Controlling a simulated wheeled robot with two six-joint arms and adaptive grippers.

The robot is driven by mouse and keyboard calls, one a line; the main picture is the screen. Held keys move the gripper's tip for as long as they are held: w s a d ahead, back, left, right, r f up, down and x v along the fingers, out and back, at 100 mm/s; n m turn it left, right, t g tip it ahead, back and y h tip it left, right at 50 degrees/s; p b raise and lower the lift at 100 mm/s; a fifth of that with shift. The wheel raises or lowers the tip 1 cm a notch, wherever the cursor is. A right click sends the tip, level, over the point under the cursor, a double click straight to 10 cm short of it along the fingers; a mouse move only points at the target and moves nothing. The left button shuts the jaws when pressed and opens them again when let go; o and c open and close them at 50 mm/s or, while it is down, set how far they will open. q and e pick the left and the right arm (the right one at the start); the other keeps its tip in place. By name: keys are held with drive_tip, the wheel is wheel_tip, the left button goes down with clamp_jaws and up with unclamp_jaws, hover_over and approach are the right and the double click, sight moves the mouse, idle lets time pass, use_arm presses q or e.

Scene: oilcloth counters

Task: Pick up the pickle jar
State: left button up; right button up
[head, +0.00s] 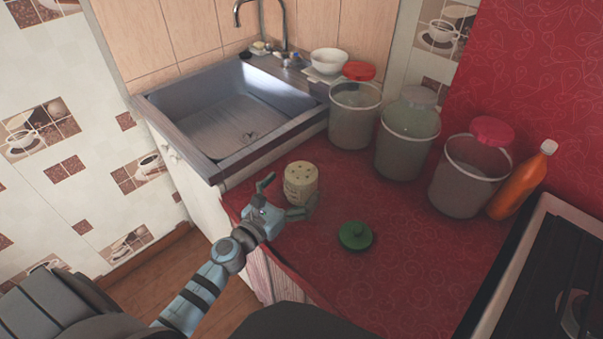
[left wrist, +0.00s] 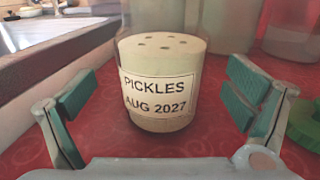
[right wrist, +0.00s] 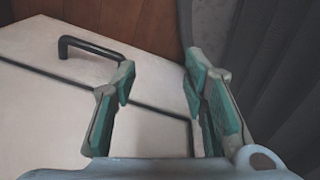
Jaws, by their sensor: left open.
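The pickle jar (head: 300,183) stands upright on the red counter, near its front edge by the sink. It is clear, with pale contents that have dark spots on top. In the left wrist view the jar (left wrist: 158,85) has a label reading "PICKLES AUG 2027". My left gripper (head: 286,199) is open, with its fingers spread on either side of the jar and gaps on both sides.
A green lid (head: 355,235) lies on the counter right of the jar. Large containers, red-lidded (head: 354,110), grey-lidded (head: 407,135) and red-lidded (head: 470,175), stand behind it. An orange bottle (head: 522,182), a stove (head: 555,270) and a sink (head: 235,115) flank the counter. A cabinet handle (right wrist: 90,45) faces my right gripper.

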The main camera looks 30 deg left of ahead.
use_arm(q)
drive_tip(key=w, duration=0.4)
drive_tip(key=shift+d+r, duration=0.25)
drive_tip(key=shift+d, duration=0.15)
drive_tip(key=c, duration=2)
